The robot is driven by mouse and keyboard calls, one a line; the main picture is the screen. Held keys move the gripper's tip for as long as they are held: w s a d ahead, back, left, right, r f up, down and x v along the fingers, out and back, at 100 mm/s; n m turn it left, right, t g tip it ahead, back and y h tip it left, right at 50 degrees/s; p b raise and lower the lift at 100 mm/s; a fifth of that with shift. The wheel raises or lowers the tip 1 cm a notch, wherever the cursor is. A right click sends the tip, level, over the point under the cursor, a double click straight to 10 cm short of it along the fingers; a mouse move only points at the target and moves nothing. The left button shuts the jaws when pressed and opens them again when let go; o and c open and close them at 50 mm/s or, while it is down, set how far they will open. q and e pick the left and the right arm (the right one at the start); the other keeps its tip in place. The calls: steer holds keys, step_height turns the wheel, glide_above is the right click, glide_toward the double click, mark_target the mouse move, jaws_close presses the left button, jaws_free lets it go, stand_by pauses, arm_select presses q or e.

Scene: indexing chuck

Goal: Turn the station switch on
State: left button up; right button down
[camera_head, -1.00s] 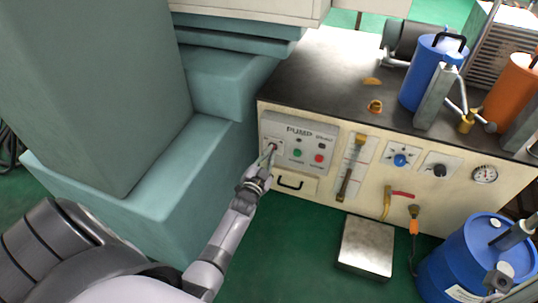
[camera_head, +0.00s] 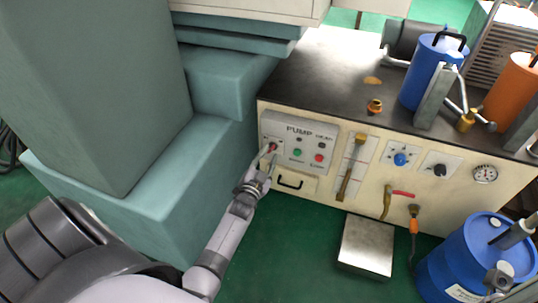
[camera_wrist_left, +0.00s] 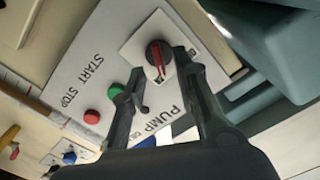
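The station switch appears to be the round black rotary knob with a red handle (camera_wrist_left: 159,58) on a white plate at one end of the pump panel. In the head view the knob (camera_head: 273,147) is at the panel's left end, partly hidden by my fingers. My left gripper (camera_head: 267,163) is in front of it. In the wrist view my left gripper (camera_wrist_left: 162,75) is open, with one finger on each side of the knob. Whether the fingers touch it I cannot tell. My right gripper is not in view.
The pump panel (camera_head: 313,136) also carries a green button (camera_head: 297,152) and a red button (camera_head: 319,158). A drawer handle (camera_head: 290,184) is just below. A teal machine base (camera_head: 150,175) stands close on the left. A metal block (camera_head: 366,245) stands on the green floor.

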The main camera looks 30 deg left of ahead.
arm_select(q)
steer(key=v, duration=1)
steer(key=shift+s+d, duration=0.2)
steer(key=shift+s, duration=0.1)
